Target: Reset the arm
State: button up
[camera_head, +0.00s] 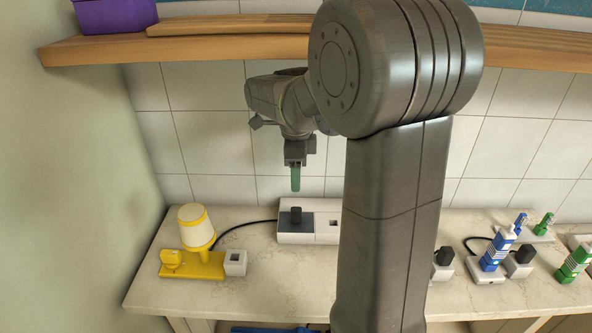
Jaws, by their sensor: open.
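My arm rises in front of the counter and bends over toward the wall. My gripper (295,178) hangs from it, pointing down, with a green finger seen edge-on. It is open and nothing shows in it. It is above a white box (296,238) with a dark grey panel and a black peg, apart from it. My arm hides part of the counter and the box's right end.
A wooden shelf (220,47) with a purple box (114,14) runs above. A yellow-and-white lamp-like item (196,228) stands left on the marble counter (260,284). Bare counter lies at the front left.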

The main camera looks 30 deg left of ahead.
aim_at(296, 209)
jog(key=shift+r, duration=0.45)
jog(key=shift+f, duration=0.15)
notch_tip(296, 209, down, 13)
jog(key=shift+f+p, duration=0.2)
jog(key=shift+p, duration=0.3)
jog(key=shift+r, duration=0.2)
dwell(0.5)
notch_tip(296, 209, up, 14)
jog(key=b, duration=0.1)
notch_tip(296, 209, down, 15)
jog(key=shift+r+p, duration=0.2)
jog(key=shift+p, duration=0.25)
notch_tip(296, 209, up, 9)
jog(key=p, duration=0.6)
jog(key=shift+r, duration=0.1)
jog(key=shift+d, duration=0.1)
